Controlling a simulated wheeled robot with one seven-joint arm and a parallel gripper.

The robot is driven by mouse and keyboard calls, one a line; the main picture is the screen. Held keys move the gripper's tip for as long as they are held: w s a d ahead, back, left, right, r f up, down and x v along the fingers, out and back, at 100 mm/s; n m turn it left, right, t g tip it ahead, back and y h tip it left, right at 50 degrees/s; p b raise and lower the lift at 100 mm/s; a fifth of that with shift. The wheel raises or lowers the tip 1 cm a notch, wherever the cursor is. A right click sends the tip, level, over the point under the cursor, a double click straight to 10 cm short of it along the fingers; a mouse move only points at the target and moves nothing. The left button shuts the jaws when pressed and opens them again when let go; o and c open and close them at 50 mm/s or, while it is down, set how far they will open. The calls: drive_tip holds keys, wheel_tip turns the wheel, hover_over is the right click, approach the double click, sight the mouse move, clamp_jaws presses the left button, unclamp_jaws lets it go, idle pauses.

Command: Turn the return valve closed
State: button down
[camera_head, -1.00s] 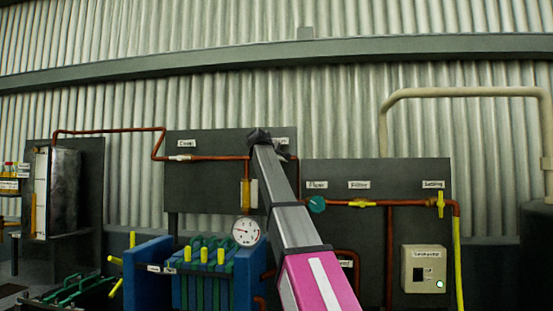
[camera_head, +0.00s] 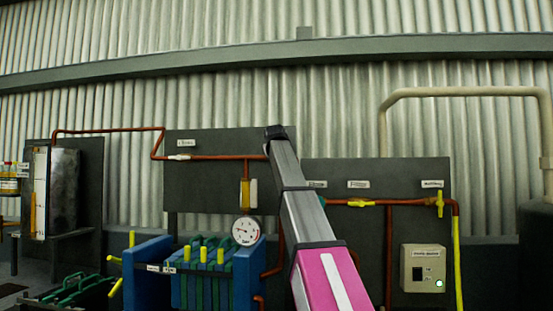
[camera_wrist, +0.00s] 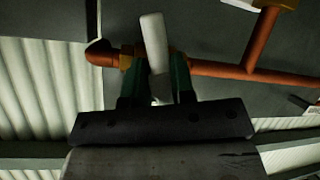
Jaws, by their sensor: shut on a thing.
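In the wrist view, my gripper (camera_wrist: 157,88) has its two dark green fingers on either side of a pale lever handle (camera_wrist: 154,42) and is shut on it. The handle stands in front of a brass-coloured fitting on a copper pipe (camera_wrist: 215,69), and its upper end sticks out past the fingers. In the head view, the dark end of my arm (camera_head: 276,132) is at the top right of the left panel (camera_head: 205,141). The arm hides the fingers and the held handle there, and no return label is readable.
The right panel (camera_head: 335,178) carries a yellow lever valve (camera_head: 361,203), an upright yellow valve (camera_head: 440,204) and a switch box (camera_head: 423,269) with a green light. A white-handled valve (camera_head: 179,157) is on the left panel. A blue-and-green filter press (camera_head: 205,275) with a gauge (camera_head: 246,231) stands below.

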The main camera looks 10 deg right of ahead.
drive_tip(key=shift+a+f+m+t+y, duration=0.1)
drive_tip(key=shift+a+m+t+y, duration=0.1)
drive_tip(key=shift+m+y, duration=0.3)
drive_tip(key=shift+a+f+m+t+y, duration=0.1)
drive_tip(key=shift+m+t+y, duration=0.1)
drive_tip(key=shift+m+y, duration=0.3)
drive_tip(key=shift+r, duration=0.1)
drive_tip(key=c, duration=1.1)
unclamp_jaws()
drive_tip(key=shift+a, duration=0.1)
drive_tip(key=shift+r+m, duration=0.1)
drive_tip(key=shift+m, duration=0.2)
drive_tip(key=shift+s, duration=0.2)
drive_tip(key=v, duration=1)
drive_tip(key=shift+s, duration=0.2)
